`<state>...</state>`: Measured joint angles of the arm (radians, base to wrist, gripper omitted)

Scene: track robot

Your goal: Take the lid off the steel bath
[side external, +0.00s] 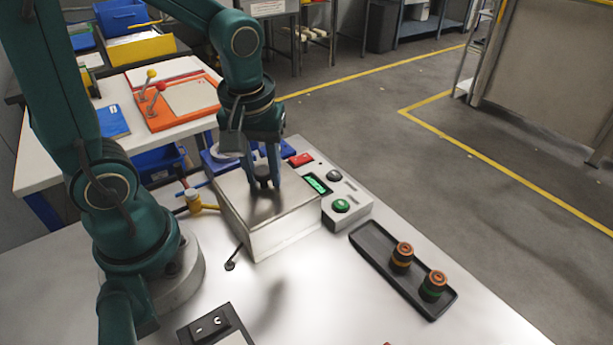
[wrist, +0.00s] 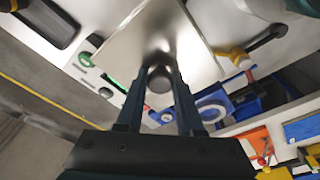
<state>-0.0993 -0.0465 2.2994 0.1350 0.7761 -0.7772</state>
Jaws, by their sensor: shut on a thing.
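The steel bath (side external: 277,241) is a brushed metal box on the white table, left of the control panel. Its flat steel lid (side external: 238,202) covers the top, with no clear gap showing. A dark round knob stands in the middle of the lid; it shows between the fingers in the wrist view (wrist: 160,80). My gripper (side external: 264,183) points down over the lid and is shut on the knob, one finger on each side. In the wrist view the lid (wrist: 190,30) extends beyond the fingers.
A control panel (side external: 354,216) with a green display and buttons stands right of the bath. The front table is mostly clear, with a switch box (side external: 212,325).

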